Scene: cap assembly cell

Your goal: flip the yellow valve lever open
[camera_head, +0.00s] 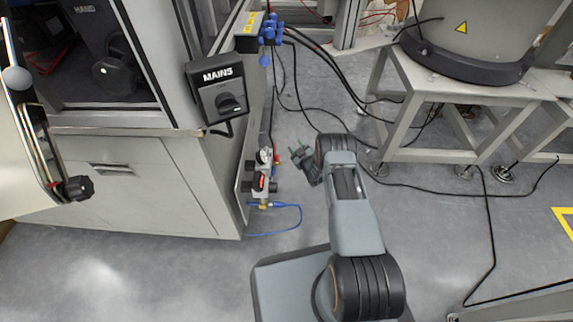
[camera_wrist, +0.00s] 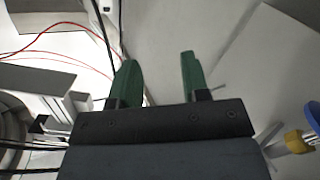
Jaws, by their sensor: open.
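A small air-supply valve unit (camera_head: 262,182) is mounted low on the side of the grey cabinet, with a round gauge, a red-marked part and a brass-yellow fitting at its bottom. I cannot clearly make out a yellow lever on it. In the wrist view a yellow fitting (camera_wrist: 297,141) shows at the right edge, partly cut off, beside a blue part. My gripper (camera_head: 297,155) is just right of the valve unit, apart from it in the picture. Its green fingers (camera_wrist: 159,72) are spread with nothing between them.
A blue hose (camera_head: 285,207) loops from the unit's bottom over the floor. The MAINS switch box (camera_head: 217,92) sits on the cabinet corner above. Black cables hang behind my gripper. A grey stand (camera_head: 412,135) with a large drum is at the right.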

